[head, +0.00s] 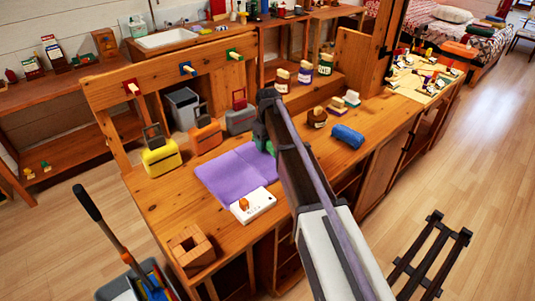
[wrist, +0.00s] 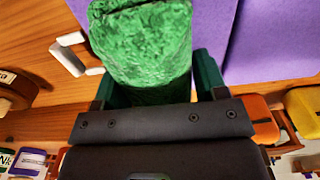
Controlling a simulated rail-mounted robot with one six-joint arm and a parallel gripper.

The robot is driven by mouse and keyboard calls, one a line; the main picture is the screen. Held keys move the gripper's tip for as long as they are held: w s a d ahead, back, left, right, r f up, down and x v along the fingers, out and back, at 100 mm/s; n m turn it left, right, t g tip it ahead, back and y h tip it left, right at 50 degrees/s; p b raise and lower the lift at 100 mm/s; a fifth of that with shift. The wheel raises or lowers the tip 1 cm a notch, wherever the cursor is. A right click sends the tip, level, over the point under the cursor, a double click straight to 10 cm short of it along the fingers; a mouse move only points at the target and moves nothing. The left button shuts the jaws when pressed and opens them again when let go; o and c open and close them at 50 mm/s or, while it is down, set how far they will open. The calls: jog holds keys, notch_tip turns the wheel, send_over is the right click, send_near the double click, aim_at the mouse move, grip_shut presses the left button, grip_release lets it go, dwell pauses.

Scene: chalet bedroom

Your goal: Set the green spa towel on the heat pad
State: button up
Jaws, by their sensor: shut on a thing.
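The green spa towel (wrist: 145,45), rolled and fuzzy, lies between the fingers of my gripper (wrist: 155,82), which is shut on it. In the head view only a small bit of the towel (head: 270,148) shows, and my arm hides most of it. The heat pad (head: 222,172) is a flat purple pad on the wooden bench. A white control box with an orange knob (head: 253,205) sits at its front edge. My gripper is at the pad's far right edge. The pad (wrist: 270,40) shows behind the towel in the wrist view; I cannot tell whether they touch.
A blue rolled towel (head: 347,136) lies on the bench right of my arm. Yellow (head: 161,157), orange (head: 205,136) and grey (head: 240,118) cases stand behind the pad. A wooden block holder (head: 191,247) is at the front left. Labelled jars (head: 305,73) stand at the back. Most of the pad is bare.

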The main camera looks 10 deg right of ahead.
notch_tip(320, 180, down, 3)
jog(key=shift+f+b, duration=0.15)
jog(key=shift+b, duration=0.8)
jog(key=shift+r+p, duration=0.3)
jog(key=shift+f, duration=0.15)
jog(key=o, duration=0.5)
jog(key=shift+f, duration=0.1)
jog(key=o, duration=0.5)
jog(key=shift+c, duration=0.2)
